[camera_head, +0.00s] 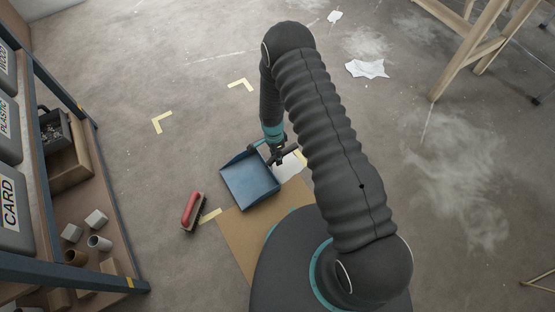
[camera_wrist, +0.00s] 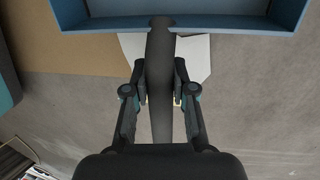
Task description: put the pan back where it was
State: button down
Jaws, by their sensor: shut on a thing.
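The pan is a blue dustpan (camera_head: 250,178) with a dark handle. It shows in the middle of the head view, its tray overlapping the cardboard's upper edge in the picture. My gripper (camera_head: 277,157) is at the handle side, at the tray's upper right. In the wrist view my gripper (camera_wrist: 160,95) is shut on the dark handle (camera_wrist: 160,60), with a finger on each side. The blue tray (camera_wrist: 185,24) spans the top of that view. I cannot tell whether the pan touches the floor. Yellow corner marks (camera_head: 161,123) lie on the floor around an area up and left of the pan.
A red brush (camera_head: 192,211) lies left of the pan. Brown cardboard (camera_head: 258,232) and white paper (camera_head: 290,166) lie beside or under it. A shelf (camera_head: 108,240) with bins lines the left. A wooden trestle (camera_head: 470,50) stands upper right. The floor between the marks is bare.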

jog(key=shift+f, duration=0.9)
jog(key=c, duration=1)
grip_release()
jog(key=shift+o, duration=0.2)
jog(key=shift+r, duration=0.15)
notch_tip(320, 180, up, 12)
jog(key=w, duration=0.2)
jog(key=shift+a, duration=0.45)
